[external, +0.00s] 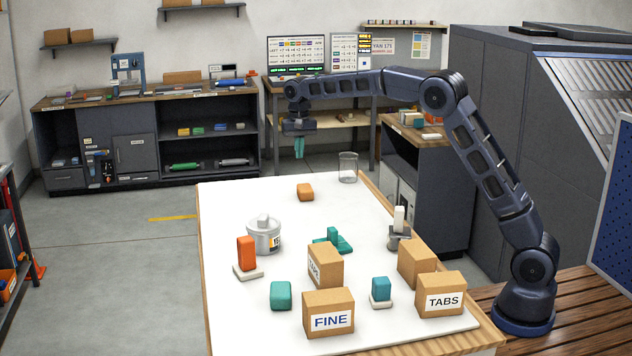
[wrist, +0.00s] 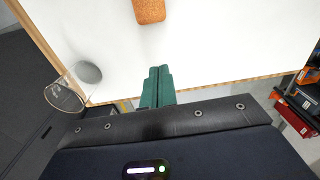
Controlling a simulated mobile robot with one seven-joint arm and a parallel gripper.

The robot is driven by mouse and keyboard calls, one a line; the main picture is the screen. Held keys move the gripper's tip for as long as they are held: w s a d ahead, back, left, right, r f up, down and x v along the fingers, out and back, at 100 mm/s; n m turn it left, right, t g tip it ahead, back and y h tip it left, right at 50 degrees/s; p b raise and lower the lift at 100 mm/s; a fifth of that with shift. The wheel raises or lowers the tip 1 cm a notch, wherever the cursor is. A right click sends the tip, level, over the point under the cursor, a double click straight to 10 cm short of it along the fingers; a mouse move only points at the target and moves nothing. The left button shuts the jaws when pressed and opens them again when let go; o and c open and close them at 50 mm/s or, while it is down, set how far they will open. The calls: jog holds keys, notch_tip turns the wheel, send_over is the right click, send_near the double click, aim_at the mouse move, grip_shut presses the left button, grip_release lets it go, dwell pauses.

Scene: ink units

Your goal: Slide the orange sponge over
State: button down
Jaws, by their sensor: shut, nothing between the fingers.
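The orange sponge (external: 305,192) lies flat on the white table top near its far end. It also shows in the wrist view, cut off by the top edge (wrist: 149,10). My gripper (external: 299,150) hangs with its green fingers pointing down at the far end of the table, raised and apart from the sponge. In the wrist view the two fingers (wrist: 158,72) are together with nothing between them, and bare white table shows between them and the sponge.
A glass beaker (external: 348,167) stands at the far right corner, left of my fingers in the wrist view (wrist: 65,95). A white tub (external: 264,236), a red-orange block (external: 246,252), teal pieces (external: 281,295) and cardboard boxes (external: 328,315) crowd the nearer half. The table around the sponge is clear.

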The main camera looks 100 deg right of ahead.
aim_at(316, 217)
jog(key=f, duration=0.7)
jog(key=d+f, duration=0.1)
jog(key=f, duration=0.3)
jog(key=shift+s, duration=0.1)
jog(key=shift+a+r, duration=0.25)
jog(key=shift+a, duration=1)
jog(key=shift+a+f, duration=0.1)
jog(key=shift+a, duration=0.6)
jog(key=a, duration=2)
jog(key=shift+a, duration=0.2)
